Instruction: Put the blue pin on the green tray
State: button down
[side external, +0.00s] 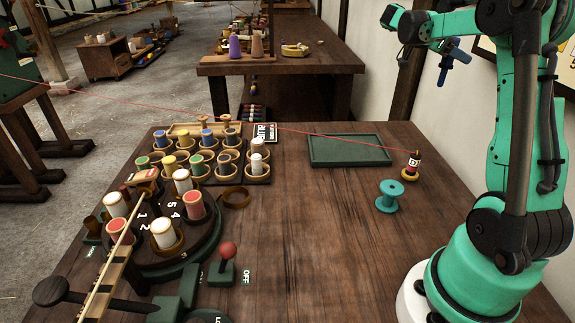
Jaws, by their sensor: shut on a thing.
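The blue pin (455,54) shows high at the upper right, below the teal forearm, well above the table and tilted. My gripper (447,47) is up there with it and is shut on it; the fingers are small and partly hidden by the arm. The green tray (350,150) lies flat and empty at the back middle of the table, to the left of and below my gripper.
Cups with several spools (198,160) stand left of the tray. A numbered turntable with spools (162,228) is at the front left.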

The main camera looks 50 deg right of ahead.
jog(key=w+a+r+n+t+h, duration=0.1)
jog(key=w+a+n+t+h, duration=0.2)
jog(key=w, duration=0.5)
jog(key=n+t, duration=0.4)
send_over(351, 146)
notch_tip(351, 146, down, 14)
jog(key=shift+d+f, duration=0.1)
jog(key=shift+f, duration=2.35)
jog(key=c, duration=0.6)
grip_release()
jog(key=shift+f, duration=0.15)
jog(key=shift+o, duration=0.2)
